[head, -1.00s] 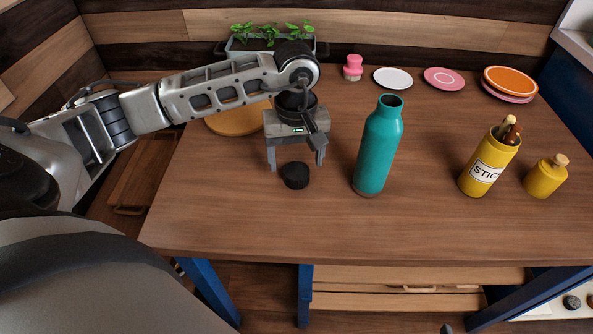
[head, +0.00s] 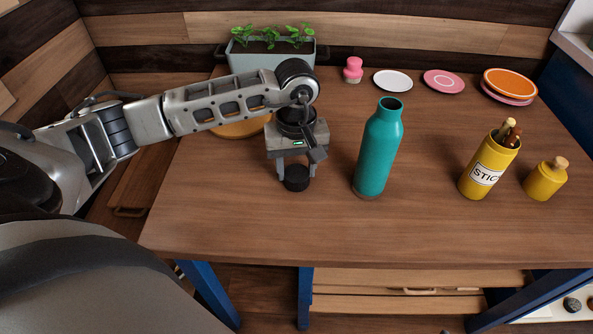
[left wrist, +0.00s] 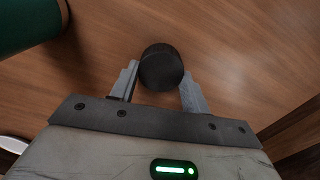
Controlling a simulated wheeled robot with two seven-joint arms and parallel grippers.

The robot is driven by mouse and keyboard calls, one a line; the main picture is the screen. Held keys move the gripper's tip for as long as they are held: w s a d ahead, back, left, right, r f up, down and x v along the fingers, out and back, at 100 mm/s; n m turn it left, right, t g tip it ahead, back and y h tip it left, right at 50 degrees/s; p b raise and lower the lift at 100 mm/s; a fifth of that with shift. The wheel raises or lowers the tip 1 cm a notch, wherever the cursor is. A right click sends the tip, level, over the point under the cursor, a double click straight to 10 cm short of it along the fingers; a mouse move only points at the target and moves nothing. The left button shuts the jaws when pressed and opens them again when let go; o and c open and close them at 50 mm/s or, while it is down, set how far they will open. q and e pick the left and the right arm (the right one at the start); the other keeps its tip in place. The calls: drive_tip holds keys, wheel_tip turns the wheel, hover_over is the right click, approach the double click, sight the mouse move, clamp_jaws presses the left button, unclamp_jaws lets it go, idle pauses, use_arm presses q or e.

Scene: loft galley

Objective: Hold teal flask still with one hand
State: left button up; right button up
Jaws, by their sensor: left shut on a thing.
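The teal flask (head: 378,150) stands upright on the table with its mouth open. Part of the flask (left wrist: 28,22) also shows at the upper left corner of the left wrist view. My left gripper (head: 296,176) is to the left of the flask and apart from it. It is shut on a small black cap (head: 296,185), low at the tabletop. In the left wrist view the black cap (left wrist: 161,66) sits between the two fingers. My right gripper is not in view.
A yellow stick jar (head: 489,168) and a yellow corked bottle (head: 546,181) stand to the right. A pink bottle (head: 352,71), plates (head: 393,80) and a planter (head: 270,55) are at the back. A round wooden board (head: 240,129) lies behind my left gripper. The table front (head: 300,230) is clear.

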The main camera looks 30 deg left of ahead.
sight(297, 170)
use_arm(q)
drive_tip(key=shift+r, duration=0.1)
drive_tip(key=shift+r, duration=0.2)
wheel_tip(297, 170, up, 2)
drive_tip(key=shift+w+r, duration=0.1)
drive_tip(key=shift+r, duration=0.15)
drive_tip(key=s+d+r, duration=0.9)
drive_tip(key=d+r, duration=0.1)
drive_tip(key=shift+d+b, duration=0.4)
drive_tip(key=shift+s, duration=0.1)
